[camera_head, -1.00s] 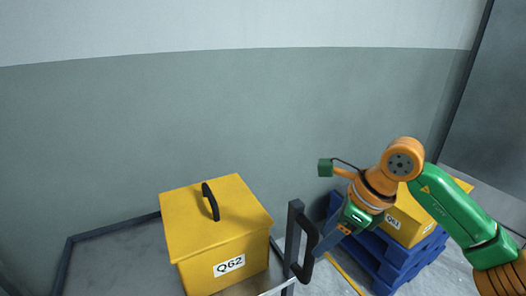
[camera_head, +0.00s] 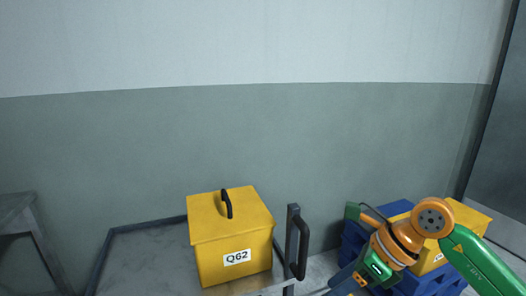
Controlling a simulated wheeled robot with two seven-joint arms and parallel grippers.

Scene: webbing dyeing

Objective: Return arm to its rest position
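My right arm comes in from the right, and its wrist is low in the head view, in front of a blue pallet. Its fingertips are cut off or too unclear at the bottom edge to tell whether they are open or shut. My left arm is not in view. A yellow box labelled Q62 (camera_head: 232,240) with a black handle stands upright on a grey cart top (camera_head: 150,262). The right wrist is to the right of this box and apart from it.
A second yellow box (camera_head: 468,222) sits on the blue pallet (camera_head: 430,284), partly hidden behind my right arm. The cart's dark handle (camera_head: 302,248) rises between the Q62 box and my arm. A grey metal frame (camera_head: 20,215) stands at the left edge. A wall closes the back.

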